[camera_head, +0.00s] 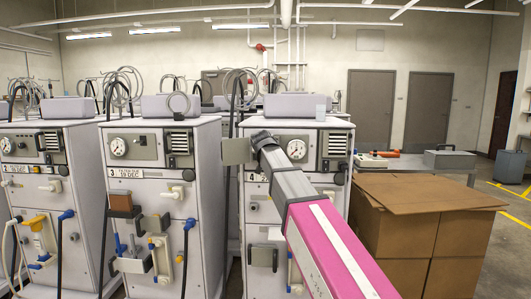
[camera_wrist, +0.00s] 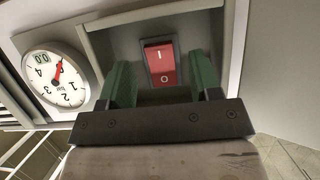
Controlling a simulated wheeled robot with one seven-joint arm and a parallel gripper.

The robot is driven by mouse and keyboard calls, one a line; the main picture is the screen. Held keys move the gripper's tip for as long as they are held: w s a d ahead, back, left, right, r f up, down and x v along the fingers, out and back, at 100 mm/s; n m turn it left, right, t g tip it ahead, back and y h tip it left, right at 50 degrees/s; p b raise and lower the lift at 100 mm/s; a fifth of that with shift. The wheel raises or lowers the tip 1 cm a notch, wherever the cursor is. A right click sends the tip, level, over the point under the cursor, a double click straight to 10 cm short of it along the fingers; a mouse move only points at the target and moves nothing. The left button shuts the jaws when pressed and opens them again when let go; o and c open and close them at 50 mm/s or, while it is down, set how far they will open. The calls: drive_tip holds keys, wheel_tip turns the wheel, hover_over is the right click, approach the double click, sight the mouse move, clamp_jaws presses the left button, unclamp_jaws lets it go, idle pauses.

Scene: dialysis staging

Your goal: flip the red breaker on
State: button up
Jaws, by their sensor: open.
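The red breaker (camera_wrist: 160,62) is a rocker switch in a dark recess, in the middle of the wrist view. Its "I" mark is at the picture's top and its "O" mark at the bottom. I cannot tell which half is pressed in. My gripper (camera_wrist: 162,74) is open, with one green finger on each side of the breaker in the picture and nothing between them. Whether the fingers touch the panel is unclear. In the head view, my arm reaches the front of the right machine (camera_head: 338,140), and it hides the breaker.
A round gauge (camera_wrist: 56,78) sits left of the recess in the wrist view. A grey plate (camera_head: 236,151) stands beside my gripper in the head view. More machines (camera_head: 205,140) stand to the left. A cardboard box (camera_head: 400,235) is at right.

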drive_tip(key=shift+x, duration=0.75)
drive_tip(key=c, duration=0.9)
drive_tip(key=shift+f+t, duration=0.25)
drive_tip(key=shift+t, duration=0.35)
drive_tip(key=shift+w+f+t, duration=0.1)
drive_tip(key=shift+t, duration=0.9)
drive_tip(key=o, duration=0.9)
